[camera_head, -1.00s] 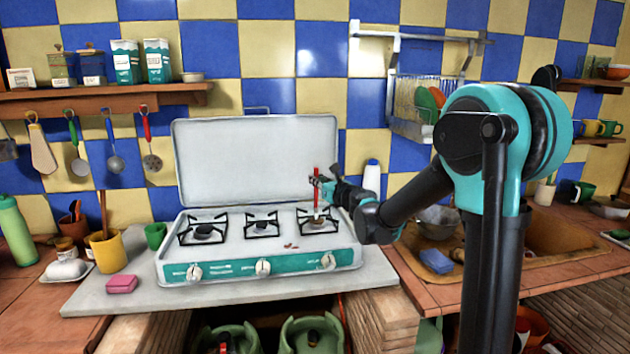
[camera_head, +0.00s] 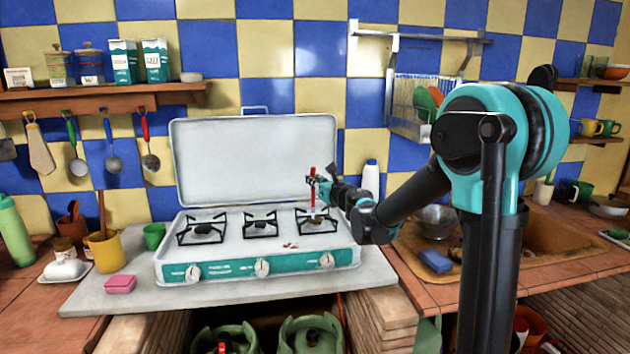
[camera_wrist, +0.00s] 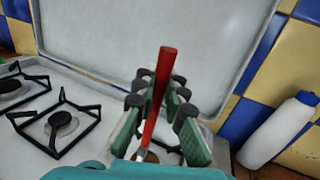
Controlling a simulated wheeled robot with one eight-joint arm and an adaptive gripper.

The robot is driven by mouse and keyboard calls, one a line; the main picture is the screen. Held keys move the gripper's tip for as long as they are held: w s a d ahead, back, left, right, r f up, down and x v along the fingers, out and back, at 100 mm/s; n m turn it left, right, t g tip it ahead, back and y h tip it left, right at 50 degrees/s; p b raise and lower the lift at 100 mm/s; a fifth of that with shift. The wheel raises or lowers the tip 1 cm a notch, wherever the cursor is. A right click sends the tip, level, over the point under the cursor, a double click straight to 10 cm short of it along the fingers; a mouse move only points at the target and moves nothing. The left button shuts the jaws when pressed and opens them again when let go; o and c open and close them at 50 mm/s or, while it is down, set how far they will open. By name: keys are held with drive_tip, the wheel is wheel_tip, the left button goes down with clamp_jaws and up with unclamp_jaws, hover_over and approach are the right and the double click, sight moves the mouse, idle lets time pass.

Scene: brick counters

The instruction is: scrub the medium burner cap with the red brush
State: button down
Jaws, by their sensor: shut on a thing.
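The red brush (camera_head: 312,182) stands nearly upright over the right burner (camera_head: 318,222) of the white stove (camera_head: 228,236). My gripper (camera_head: 318,182) is shut on its red handle, which also shows between the gripper fingers in the wrist view (camera_wrist: 162,90). The brush's lower end reaches down to the right burner. I cannot tell whether it touches the cap. That burner looks brownish, and the fingers and brush partly hide it in the wrist view. The left burner cap (camera_head: 203,230) and the middle burner cap (camera_head: 260,224) are dark. Which cap is medium is not clear.
Black pot supports surround each burner. The raised stove lid (camera_head: 254,160) stands close behind. A white bottle (camera_head: 371,178) stands right of the lid. Dark red crumbs (camera_head: 290,245) lie on the stove top. A pink sponge (camera_head: 120,284) lies on the counter to the left.

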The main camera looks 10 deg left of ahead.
drive_tip(key=shift+d, duration=0.2)
drive_tip(key=shift+w+d, duration=0.2)
drive_tip(key=shift+d, duration=0.35)
drive_tip(key=shift+a, duration=0.15)
drive_tip(key=shift+s+a, duration=0.2)
drive_tip(key=shift+a, duration=0.4)
drive_tip(key=shift+d, duration=0.2)
drive_tip(key=shift+w+d+f, duration=0.1)
drive_tip(key=shift+w+d, duration=0.1)
drive_tip(key=shift+d, duration=0.35)
drive_tip(key=shift+a, duration=0.1)
